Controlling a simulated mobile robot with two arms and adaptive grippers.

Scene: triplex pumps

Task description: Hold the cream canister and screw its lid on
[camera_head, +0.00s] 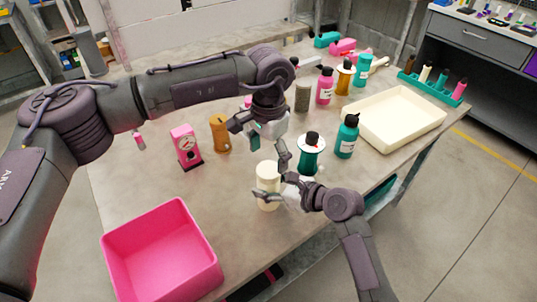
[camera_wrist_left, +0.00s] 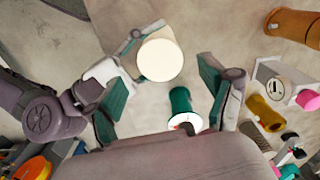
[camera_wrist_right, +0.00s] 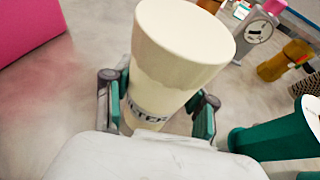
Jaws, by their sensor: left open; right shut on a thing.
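The cream canister (camera_head: 268,197) stands upright near the table's front, and its printed label shows low down in the right wrist view (camera_wrist_right: 150,108). A cream lid (camera_head: 267,170) appears to sit on its top; whether it is threaded on cannot be told. Its round top also shows in the left wrist view (camera_wrist_left: 160,58). My right gripper (camera_head: 276,194) is shut around the canister's lower body from the front right. My left gripper (camera_head: 266,150) is open and empty above and behind the canister, fingers pointing down. In the left wrist view the lid lies ahead, between the spread fingers.
A dark green bottle with a white collar (camera_head: 310,158) stands close right of the canister, near both grippers. A teal bottle (camera_head: 347,138), amber bottle (camera_head: 220,134) and pink gauge box (camera_head: 185,147) stand nearby. A pink bin (camera_head: 160,250) is front left; a cream tray (camera_head: 398,120) lies right.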

